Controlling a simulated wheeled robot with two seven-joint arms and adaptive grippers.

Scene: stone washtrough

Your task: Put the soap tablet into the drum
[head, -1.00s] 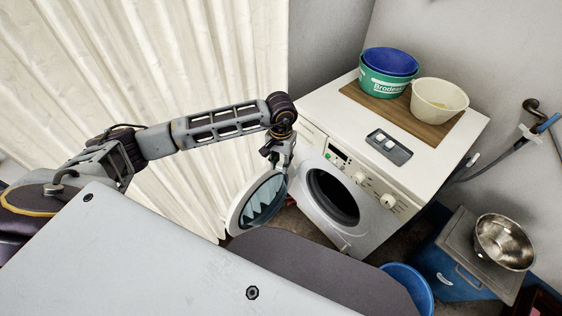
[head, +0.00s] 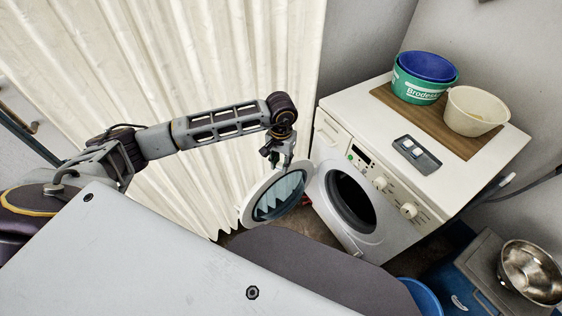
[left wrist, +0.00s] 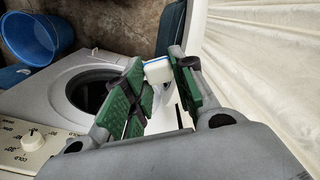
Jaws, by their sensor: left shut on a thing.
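My left gripper (head: 281,153) is above the open round door (head: 246,208) of the washing machine, left of the drum opening (head: 352,202). In the left wrist view, the gripper (left wrist: 157,88) is shut on a white soap tablet with a blue edge (left wrist: 157,71), held between its green pads. I cannot make out this tablet in the head view. The dark drum opening (left wrist: 90,90) lies left of the fingers in the wrist view, apart from the tablet. My right gripper is not in view.
A tray (head: 428,163) with white tablets lies on the washing machine top (head: 350,103). Green and blue tubs (head: 425,80) and a cream bowl (head: 474,112) stand on a brown board. A curtain (head: 230,60) hangs behind my arm. A steel bowl (head: 530,272) stands at right.

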